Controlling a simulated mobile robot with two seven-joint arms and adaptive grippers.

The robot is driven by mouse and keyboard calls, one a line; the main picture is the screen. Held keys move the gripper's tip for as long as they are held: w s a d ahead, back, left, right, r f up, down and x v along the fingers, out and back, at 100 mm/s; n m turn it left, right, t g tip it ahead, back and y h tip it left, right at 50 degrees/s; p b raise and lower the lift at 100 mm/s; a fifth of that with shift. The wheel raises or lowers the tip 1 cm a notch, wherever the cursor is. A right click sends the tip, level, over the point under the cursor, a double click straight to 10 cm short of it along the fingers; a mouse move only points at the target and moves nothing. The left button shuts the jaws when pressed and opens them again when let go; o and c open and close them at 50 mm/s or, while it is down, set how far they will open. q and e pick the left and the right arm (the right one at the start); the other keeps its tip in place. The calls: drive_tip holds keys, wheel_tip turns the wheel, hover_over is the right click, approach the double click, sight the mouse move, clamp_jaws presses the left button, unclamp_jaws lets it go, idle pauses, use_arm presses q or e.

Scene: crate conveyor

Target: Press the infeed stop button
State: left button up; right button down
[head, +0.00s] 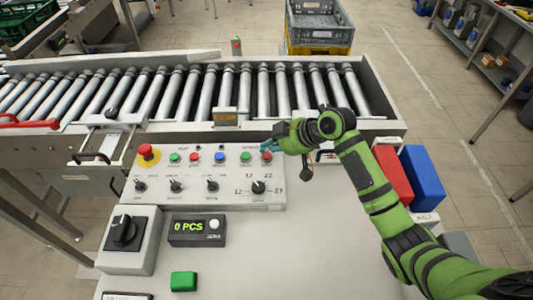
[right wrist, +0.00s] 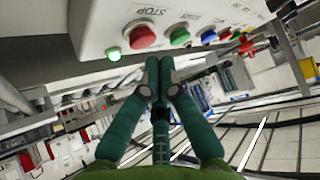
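The control panel (head: 215,189) carries a row of coloured buttons. The red infeed stop button (head: 266,156) is at the right end of the row. In the right wrist view the red button (right wrist: 142,37) sits under an upside-down STOP label. My left gripper is not in view.
A green button (head: 245,156) sits just left of the red one. A red emergency knob (head: 149,154) is at the panel's left end. The roller conveyor (head: 224,92) runs behind the panel. Red (head: 392,174) and blue (head: 422,178) bins stand right of the panel, near my right arm.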

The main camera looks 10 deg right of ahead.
sight(269, 156)
drive_tip(key=shift+f, duration=0.1)
drive_tip(key=shift+f, duration=0.35)
drive_tip(key=shift+f, duration=0.5)
idle(0.7)
drive_tip(key=shift+r+p, duration=0.65)
drive_tip(key=shift+r, duration=0.25)
wheel_tip(269, 156, up, 5)
drive_tip(key=p, duration=0.5)
drive_tip(key=shift+r, duration=0.1)
idle(0.5)
